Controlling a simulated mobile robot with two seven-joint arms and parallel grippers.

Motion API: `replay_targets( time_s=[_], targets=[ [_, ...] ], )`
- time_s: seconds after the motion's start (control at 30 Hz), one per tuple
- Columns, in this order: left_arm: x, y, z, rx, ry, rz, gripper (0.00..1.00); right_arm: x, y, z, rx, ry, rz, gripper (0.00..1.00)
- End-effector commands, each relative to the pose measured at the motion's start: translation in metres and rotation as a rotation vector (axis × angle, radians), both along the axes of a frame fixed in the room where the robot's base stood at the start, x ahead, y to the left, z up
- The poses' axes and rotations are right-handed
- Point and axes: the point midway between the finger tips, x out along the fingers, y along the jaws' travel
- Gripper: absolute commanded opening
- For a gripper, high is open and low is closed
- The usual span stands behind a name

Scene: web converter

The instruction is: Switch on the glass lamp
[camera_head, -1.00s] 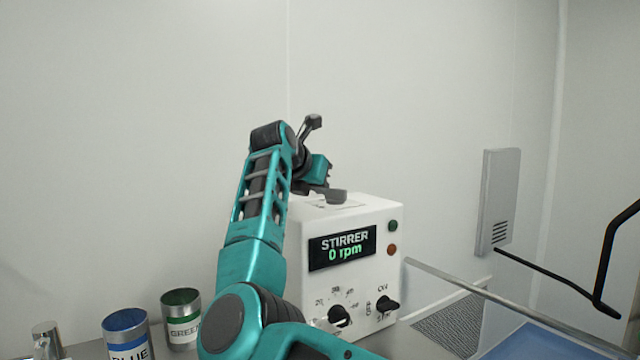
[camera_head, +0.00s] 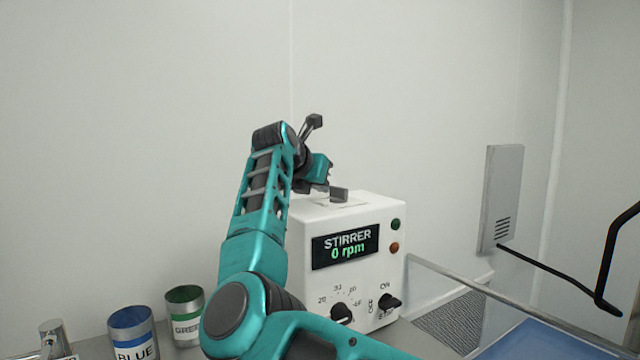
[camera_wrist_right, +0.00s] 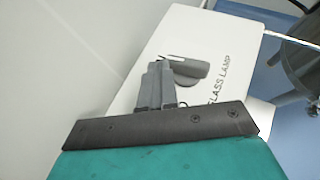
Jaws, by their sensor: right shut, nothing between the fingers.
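The white stirrer box (camera_head: 345,255) stands on the bench in the head view. In the right wrist view, its top face carries the printed words "GLASS LAMP" (camera_wrist_right: 218,80) beside a grey rounded switch (camera_wrist_right: 190,68). My right gripper (camera_head: 322,187) is over the back left of the box top. Its fingers are shut and empty; they also show in the right wrist view (camera_wrist_right: 156,80), right at the switch and partly covering it. I cannot tell whether they touch it. The glass lamp cannot be made out. My left gripper is not in view.
The box front has a "0 rpm" display (camera_head: 346,246), knobs (camera_head: 341,312) and two round lights. A blue can (camera_head: 132,332) and a green can (camera_head: 184,315) stand at left. A metal rod (camera_head: 500,300) crosses at right. A grey wall panel (camera_head: 502,198) hangs behind.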

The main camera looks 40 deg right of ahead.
Motion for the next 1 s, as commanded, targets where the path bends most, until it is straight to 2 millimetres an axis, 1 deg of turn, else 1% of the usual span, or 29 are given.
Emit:
replay_targets(
  time_s=[0.33,0.73,0.87,1.0],
  targets=[
    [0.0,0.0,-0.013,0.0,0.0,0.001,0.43,-0.014,-0.005,-0.002,0.001,-0.001,-0.005,0.0],
    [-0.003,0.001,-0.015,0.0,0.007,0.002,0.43,-0.018,-0.008,-0.001,0.002,0.003,-0.011,0.0],
    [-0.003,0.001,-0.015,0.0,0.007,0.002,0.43,-0.018,-0.004,-0.001,0.002,0.003,-0.011,0.0],
    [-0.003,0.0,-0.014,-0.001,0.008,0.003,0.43,-0.015,0.005,0.0,0.001,0.002,-0.007,0.0]
  ],
)
